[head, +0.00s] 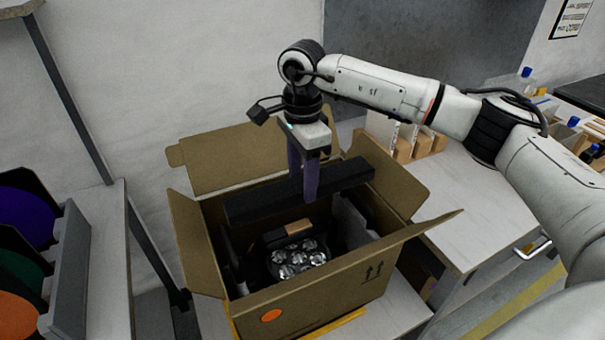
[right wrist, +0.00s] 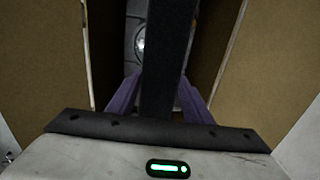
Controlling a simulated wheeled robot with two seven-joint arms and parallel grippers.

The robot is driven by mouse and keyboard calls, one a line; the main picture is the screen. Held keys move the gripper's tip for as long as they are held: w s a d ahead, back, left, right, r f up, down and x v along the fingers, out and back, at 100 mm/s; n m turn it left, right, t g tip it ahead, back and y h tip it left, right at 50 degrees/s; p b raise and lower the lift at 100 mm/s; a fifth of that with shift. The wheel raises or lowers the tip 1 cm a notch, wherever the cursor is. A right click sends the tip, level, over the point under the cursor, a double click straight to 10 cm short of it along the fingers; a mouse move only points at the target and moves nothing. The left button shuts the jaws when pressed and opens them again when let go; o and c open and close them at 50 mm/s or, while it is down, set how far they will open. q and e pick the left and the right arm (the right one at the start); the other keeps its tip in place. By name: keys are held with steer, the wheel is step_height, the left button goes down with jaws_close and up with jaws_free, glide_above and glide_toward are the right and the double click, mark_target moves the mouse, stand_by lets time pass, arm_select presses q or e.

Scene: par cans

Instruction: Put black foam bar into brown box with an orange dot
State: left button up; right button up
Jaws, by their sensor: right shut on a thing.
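The black foam bar (head: 254,205) is a long dark bar, held across the upper part of the open brown box (head: 325,303). The box has an orange dot (head: 271,316) on its front and its flaps stand open. My right gripper (head: 305,190) points down over the box with its purple fingers shut on the bar. In the right wrist view the bar (right wrist: 166,60) runs between the purple fingers (right wrist: 160,98), with brown box cardboard (right wrist: 265,70) on both sides. Whether the bar touches anything inside is unclear. My left gripper is not in view.
Inside the box lies a par can with several round lenses (head: 298,258), below the bar. A white worktop (head: 450,195) with cardboard pieces (head: 405,150) stands at the right. A grey rack with purple, green and orange discs (head: 18,312) is at the left.

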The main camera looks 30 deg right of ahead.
mark_target(302, 197)
steer(key=shift+f, duration=0.45)
step_height(302, 197, down, 3)
steer(key=shift+f+b, duration=0.15)
steer(key=shift+b, duration=0.7)
steer(key=shift+f+b, duration=0.3)
steer(key=shift+f, duration=0.3)
steer(key=o, duration=1.1)
steer(key=shift+r, duration=0.1)
step_height(302, 197, up, 10)
steer(key=shift+r+b, duration=0.15)
steer(key=shift+b, duration=0.4)
